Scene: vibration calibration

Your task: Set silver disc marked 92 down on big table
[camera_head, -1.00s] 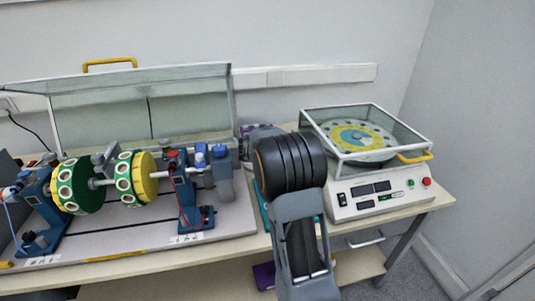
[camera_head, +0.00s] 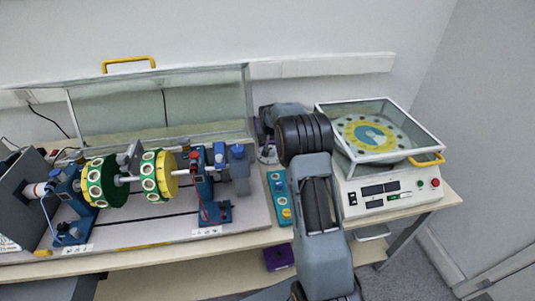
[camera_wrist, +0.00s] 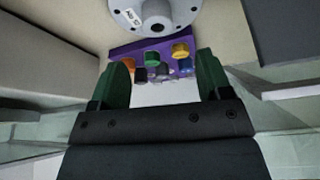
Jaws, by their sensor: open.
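A silver disc (camera_wrist: 152,12) with a dark central hole and a small white label lies on a pale surface at the top of the wrist view, cut by the frame edge. The label is too small to read surely. My gripper (camera_wrist: 162,75) is open, with green fingers and nothing between them; the disc is just beyond the fingertips, apart from them. The big table (camera_head: 150,262) is pale wood and carries the machines.
A purple rack (camera_wrist: 125,50) with several coloured knobs lies beside the disc. A rotor rig (camera_head: 130,180) fills the table's left, and a glass-covered balancing machine (camera_head: 385,160) stands at the right. Between them lies a turquoise rack (camera_head: 276,186). A purple box (camera_head: 278,257) is on the lower shelf.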

